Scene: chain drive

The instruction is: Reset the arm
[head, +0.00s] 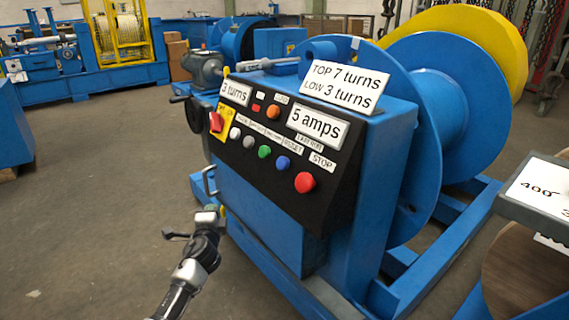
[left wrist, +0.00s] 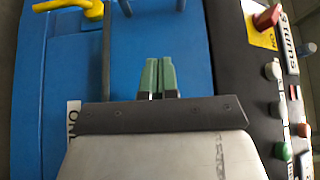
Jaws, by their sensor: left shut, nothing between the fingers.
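My left arm (head: 190,270) comes up from the bottom of the head view. Its gripper (head: 214,210) is in front of the blue machine's (head: 338,235) left end, below and left of the black control panel (head: 297,202). In the left wrist view the green-tipped fingers (left wrist: 158,74) are together, with nothing between them, over the blue surface. A grey bar handle (head: 208,181) is close by in the head view; I cannot tell if the gripper touches it. The panel carries a RESET label (head: 293,146), a blue button (head: 283,163) and a red STOP button (head: 305,182). My right gripper is not in view.
Large blue reels (head: 428,90) and a yellow reel (head: 495,30) stand behind the panel. A sign stand (head: 510,205) is at the right. Blue frame beams (head: 440,255) run along the floor. Open concrete floor (head: 90,220) lies to the left.

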